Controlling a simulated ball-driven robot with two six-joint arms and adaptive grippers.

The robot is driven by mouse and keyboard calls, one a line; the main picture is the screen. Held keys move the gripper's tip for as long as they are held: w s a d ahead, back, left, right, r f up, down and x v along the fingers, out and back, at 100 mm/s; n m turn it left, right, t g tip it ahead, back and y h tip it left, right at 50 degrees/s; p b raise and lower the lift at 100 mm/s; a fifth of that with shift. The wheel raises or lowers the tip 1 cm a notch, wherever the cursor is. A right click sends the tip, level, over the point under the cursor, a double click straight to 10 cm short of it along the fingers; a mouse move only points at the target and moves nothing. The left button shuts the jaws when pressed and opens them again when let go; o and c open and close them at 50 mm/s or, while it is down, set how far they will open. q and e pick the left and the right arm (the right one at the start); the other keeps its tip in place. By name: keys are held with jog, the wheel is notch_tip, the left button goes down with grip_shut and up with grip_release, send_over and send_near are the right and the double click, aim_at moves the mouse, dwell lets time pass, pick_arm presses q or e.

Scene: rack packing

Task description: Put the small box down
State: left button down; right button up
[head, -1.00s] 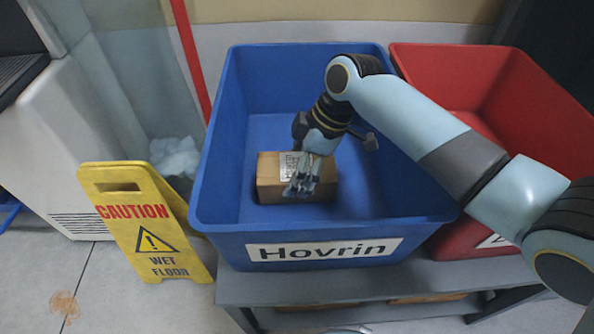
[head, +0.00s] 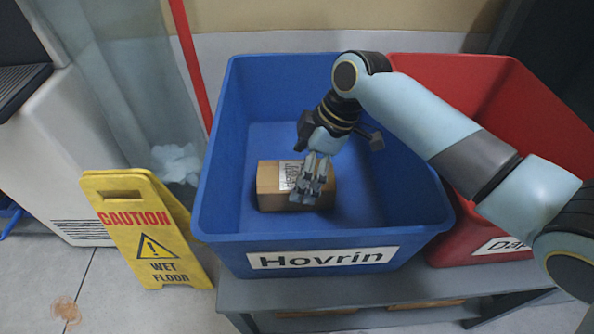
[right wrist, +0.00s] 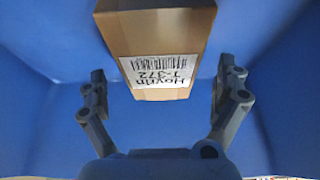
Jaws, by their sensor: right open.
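The small box (head: 272,187) is brown cardboard with a white label and lies on the floor of the blue bin (head: 400,232) marked "Hovrin". In the right wrist view the box (right wrist: 150,35) shows a barcode label reading "Hovrin T-372". My right gripper (head: 308,195) reaches down into the blue bin and covers part of the box in the head view. In the right wrist view its fingers (right wrist: 166,88) are spread wide, with a gap on each side of the box. My left gripper is not in view.
A red bin (head: 470,75) stands directly right of the blue bin on a grey bench (head: 290,297). A yellow wet-floor sign (head: 140,225) stands at the left of the blue bin. The bin floor around the box is clear.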

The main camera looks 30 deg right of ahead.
jog(key=p+v, duration=0.3)
jog(key=v, duration=0.5)
jog(key=shift+d+r, duration=0.1)
jog(key=shift+r, duration=0.3)
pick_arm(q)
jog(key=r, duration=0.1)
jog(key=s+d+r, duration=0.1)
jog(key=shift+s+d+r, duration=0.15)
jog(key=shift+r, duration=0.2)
pick_arm(e)
jog(key=shift+s+d+r, duration=0.1)
jog(key=shift+s+r, duration=0.05)
jog(key=shift+r, duration=0.15)
